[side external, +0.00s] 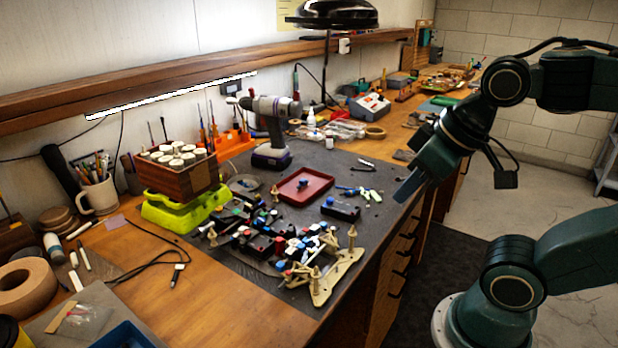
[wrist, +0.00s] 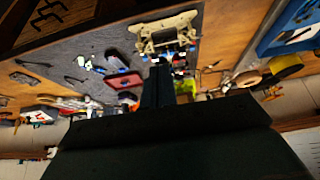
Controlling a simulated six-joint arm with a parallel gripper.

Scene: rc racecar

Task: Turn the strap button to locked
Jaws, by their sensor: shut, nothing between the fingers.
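The racecar chassis (side external: 268,240) lies on the dark mat in the side external view, with black, red, blue and white parts and a pale tan plate (side external: 336,275) at its near end. The tan plate also shows in the wrist view (wrist: 166,34), near the top middle. The strap button is too small to pick out among the parts. My gripper (side external: 400,196) hangs to the right of the car, above the bench's front edge and apart from everything. Its fingers (wrist: 158,80) are shut and empty. In the wrist view they cover part of the car.
A red tray (side external: 304,193) with a small blue part and a black block (side external: 340,209) lie beside the car. A cordless drill (side external: 270,125) and a wooden box of white rolls (side external: 176,175) on a lime stand are behind. The air above the mat is free.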

